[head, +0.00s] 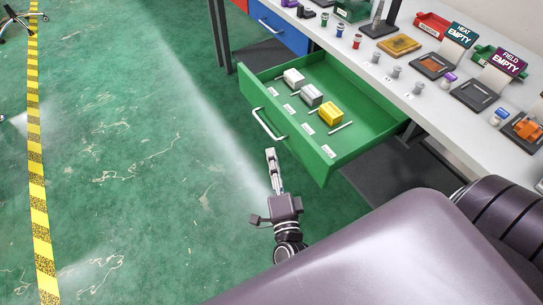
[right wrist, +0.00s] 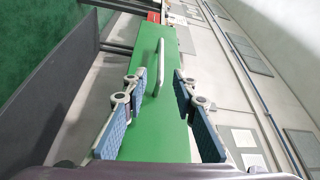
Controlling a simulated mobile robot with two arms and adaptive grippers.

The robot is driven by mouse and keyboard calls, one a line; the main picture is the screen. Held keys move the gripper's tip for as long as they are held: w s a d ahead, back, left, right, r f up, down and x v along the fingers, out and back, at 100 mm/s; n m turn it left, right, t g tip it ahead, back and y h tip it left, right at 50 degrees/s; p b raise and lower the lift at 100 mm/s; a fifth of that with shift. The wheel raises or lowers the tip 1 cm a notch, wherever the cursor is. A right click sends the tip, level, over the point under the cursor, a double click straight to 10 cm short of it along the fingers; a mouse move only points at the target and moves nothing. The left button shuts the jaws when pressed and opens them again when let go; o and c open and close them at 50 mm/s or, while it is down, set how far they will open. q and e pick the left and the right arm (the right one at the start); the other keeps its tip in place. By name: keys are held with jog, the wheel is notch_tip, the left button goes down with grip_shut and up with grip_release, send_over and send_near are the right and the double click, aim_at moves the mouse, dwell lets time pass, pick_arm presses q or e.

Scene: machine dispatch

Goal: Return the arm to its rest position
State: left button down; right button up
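My right gripper (head: 271,168) is in front of the open green drawer, over the floor and apart from the drawer's handle (head: 268,125). In the right wrist view, its two blue-padded fingers (right wrist: 160,85) are spread with nothing between them. Beyond them are the drawer's green front (right wrist: 150,135) and its handle (right wrist: 158,66). The large grey-purple arm link in the lower right of the head view is mine. My left gripper is in neither view.
The open drawer (head: 350,154) holds a white block (head: 294,77), a grey block (head: 311,95) and a yellow block (head: 330,113). The white worktop (head: 430,105) carries trays, small containers and signs.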

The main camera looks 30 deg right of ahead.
jog(key=s+a+f+n+g+y, duration=0.25)
jog(key=s+f+n, duration=0.2)
jog(key=f, duration=0.55)
jog(key=s+a+f+n+g+y, duration=0.25)
jog(key=f+n, duration=0.25)
jog(key=f, duration=0.5)
jog(key=s+a+f+n+g+y, duration=0.25)
jog(key=s+f+n, duration=0.2)
jog(key=f, duration=0.65)
jog(key=s+d+f+n+g, duration=0.2)
jog(key=s+f, duration=0.3)
jog(key=s, duration=0.4)
jog(key=s+d+f+n+g+h, duration=0.1)
jog(key=s+d+f+n+g, duration=0.2)
jog(key=s, duration=0.6)
jog(key=s+d+f+n+g, duration=0.3)
jog(key=s+f+g, duration=0.1)
jog(key=s+f, duration=0.3)
jog(key=s, duration=0.2)
jog(key=shift+s+f+h, duration=0.2)
jog(key=shift+s+h, duration=0.15)
